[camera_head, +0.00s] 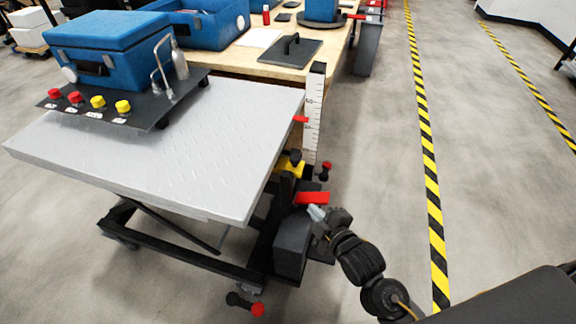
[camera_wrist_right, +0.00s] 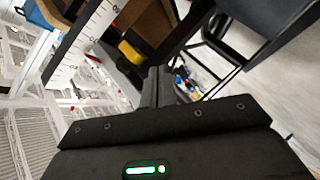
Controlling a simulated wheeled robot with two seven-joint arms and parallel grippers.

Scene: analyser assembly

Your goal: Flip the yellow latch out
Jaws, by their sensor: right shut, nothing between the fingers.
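The yellow latch (camera_head: 287,167) sits on the lift table's dark post, below the table's right edge, partly hidden behind a black knob and the post. It also shows as a yellow patch in the right wrist view (camera_wrist_right: 131,52), beyond the fingers. My right gripper (camera_head: 317,213) is beside the post, lower than the latch and a little to its right, with its tips near a red lever (camera_head: 312,197). In the wrist view its fingers (camera_wrist_right: 159,82) are together and empty. I cannot tell whether they touch the lever. My left gripper is out of view.
The lift table's grey top (camera_head: 170,140) carries a blue analyser (camera_head: 110,50) on a dark plate. An upright ruler (camera_head: 314,115) stands at its right corner. A wooden workbench (camera_head: 270,68) is behind. The floor to the right is open.

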